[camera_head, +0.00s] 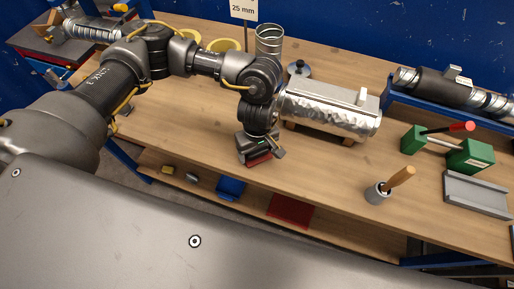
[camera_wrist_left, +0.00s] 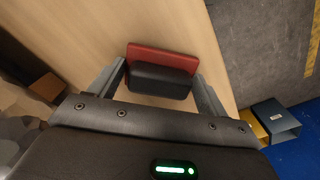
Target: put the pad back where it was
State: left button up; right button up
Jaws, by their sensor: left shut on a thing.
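The pad (camera_head: 259,161) is a red plate on a black block. In the left wrist view the pad (camera_wrist_left: 163,60) sits between the two grey fingers, red face away from my palm. My left gripper (camera_head: 260,154) is shut on its black part, near the front edge of the wooden bench. The left gripper (camera_wrist_left: 160,85) also shows from behind in the wrist view. I cannot tell whether the pad touches the bench top. My right gripper is not in view.
A dented silver duct (camera_head: 328,108) lies on wooden supports just right of my gripper. A lower shelf holds a blue bin (camera_head: 231,188) and a red bin (camera_head: 290,211).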

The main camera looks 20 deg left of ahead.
pick_arm(q)
jog(key=shift+f+b, duration=0.2)
jog(key=shift+b, duration=0.1)
jog(key=o, duration=0.8)
jog(key=shift+c, duration=0.2)
jog(key=shift+o, duration=0.6)
jog(key=shift+r, duration=0.1)
